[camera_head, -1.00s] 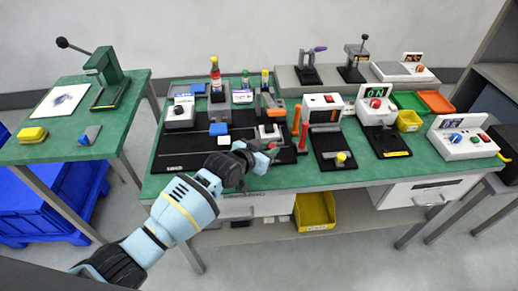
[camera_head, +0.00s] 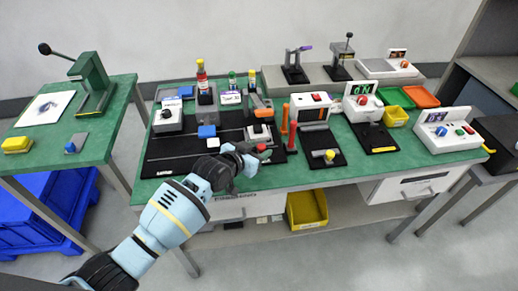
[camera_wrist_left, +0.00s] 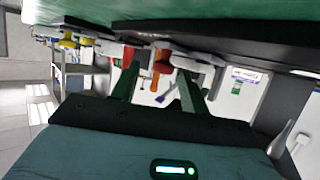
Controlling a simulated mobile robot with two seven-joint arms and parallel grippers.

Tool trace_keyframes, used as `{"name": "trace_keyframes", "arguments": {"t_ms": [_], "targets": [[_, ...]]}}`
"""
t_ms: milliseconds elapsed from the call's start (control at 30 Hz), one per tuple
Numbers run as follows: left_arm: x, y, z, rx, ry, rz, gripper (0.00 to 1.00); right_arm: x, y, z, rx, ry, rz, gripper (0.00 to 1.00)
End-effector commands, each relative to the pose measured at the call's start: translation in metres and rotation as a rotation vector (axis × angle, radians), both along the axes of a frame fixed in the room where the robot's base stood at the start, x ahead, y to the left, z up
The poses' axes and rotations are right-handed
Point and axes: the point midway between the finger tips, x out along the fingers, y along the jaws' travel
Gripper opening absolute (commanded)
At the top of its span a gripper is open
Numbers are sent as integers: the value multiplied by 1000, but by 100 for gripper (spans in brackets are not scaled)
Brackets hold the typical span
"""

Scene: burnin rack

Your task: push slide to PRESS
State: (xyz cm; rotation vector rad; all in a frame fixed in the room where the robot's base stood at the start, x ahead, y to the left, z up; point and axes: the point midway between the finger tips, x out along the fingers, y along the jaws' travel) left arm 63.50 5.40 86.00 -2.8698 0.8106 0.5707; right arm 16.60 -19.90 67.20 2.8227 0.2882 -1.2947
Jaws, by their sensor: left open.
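A black track board (camera_head: 160,163) lies on the green table. It carries a small blue block (camera_head: 207,131) and a grey-white block (camera_head: 259,133) at its right end. I cannot tell which of these is the slide, and no PRESS label is readable. My left gripper (camera_head: 262,151) is over the board's front right part, just in front of the grey-white block. In the left wrist view its two dark green fingers (camera_wrist_left: 158,92) stand apart with a gap between them. Contact with a block cannot be told. My right gripper is not in view.
Further right are a black fixture with a yellow knob (camera_head: 329,155) and a white display box (camera_head: 362,103). Bottles (camera_head: 202,84) stand behind the board. A yellow bin (camera_head: 307,208) sits below.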

Motion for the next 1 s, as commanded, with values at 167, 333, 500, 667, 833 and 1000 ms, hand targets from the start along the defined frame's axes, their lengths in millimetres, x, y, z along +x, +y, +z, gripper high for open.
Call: {"name": "trace_keyframes", "arguments": {"t_ms": [167, 333, 500, 667, 833, 1000], "targets": [[-19, 12, 13, 0, -4, 0, 45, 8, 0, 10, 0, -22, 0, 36], [-38, 23, 22, -2, -4, -1, 45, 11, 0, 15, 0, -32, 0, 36], [-50, 29, 26, 0, -1, -2, 45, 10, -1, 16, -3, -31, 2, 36], [-54, 31, 28, -1, -2, -2, 45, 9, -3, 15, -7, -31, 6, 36], [-54, 32, 27, -1, 0, -2, 45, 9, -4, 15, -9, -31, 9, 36], [-54, 32, 27, -1, 0, -2, 45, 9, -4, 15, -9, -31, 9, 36]]}}
